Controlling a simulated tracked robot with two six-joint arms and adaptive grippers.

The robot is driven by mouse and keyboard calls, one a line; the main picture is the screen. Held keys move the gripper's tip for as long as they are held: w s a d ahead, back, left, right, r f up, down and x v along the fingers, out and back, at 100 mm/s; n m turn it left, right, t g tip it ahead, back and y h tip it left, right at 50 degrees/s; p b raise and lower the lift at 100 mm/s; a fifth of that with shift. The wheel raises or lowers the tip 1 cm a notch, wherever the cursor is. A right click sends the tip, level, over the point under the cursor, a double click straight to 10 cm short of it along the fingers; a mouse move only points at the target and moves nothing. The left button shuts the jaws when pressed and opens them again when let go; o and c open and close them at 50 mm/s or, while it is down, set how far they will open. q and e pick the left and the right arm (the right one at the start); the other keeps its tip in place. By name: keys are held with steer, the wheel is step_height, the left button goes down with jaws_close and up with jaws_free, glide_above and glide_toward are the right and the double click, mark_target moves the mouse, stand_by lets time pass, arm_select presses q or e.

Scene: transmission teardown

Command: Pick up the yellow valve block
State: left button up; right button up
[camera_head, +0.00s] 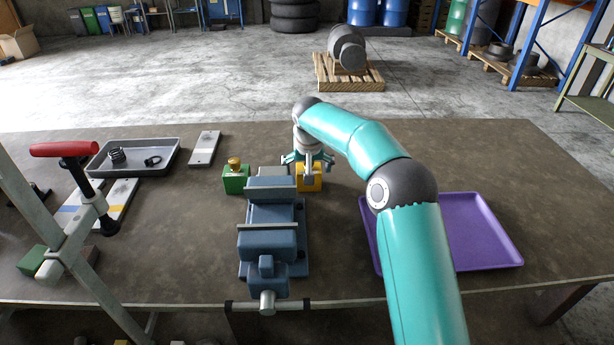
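The yellow valve block (314,184) stands on the table just right of the blue vise, near the vise's far end. My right gripper (308,172) is directly over it and reaches down at its top. A grey finger hides part of the block. The view is too small to tell whether the fingers are closed on it. The block appears to be at table level. My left gripper is not in view.
The blue vise (268,216) stands close left of the block, with a green block (236,184) with a brass top beyond it. A purple tray (497,232) lies right, partly behind my arm. A grey tray (170,160) and a red-handled press (62,149) are at left.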

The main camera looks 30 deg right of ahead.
steer(key=p+x, duration=0.1)
steer(key=x, duration=0.3)
steer(key=shift+d, duration=0.15)
steer(key=c, duration=1.7)
steer(key=shift+w+r, duration=0.15)
steer(key=shift+c, duration=0.8)
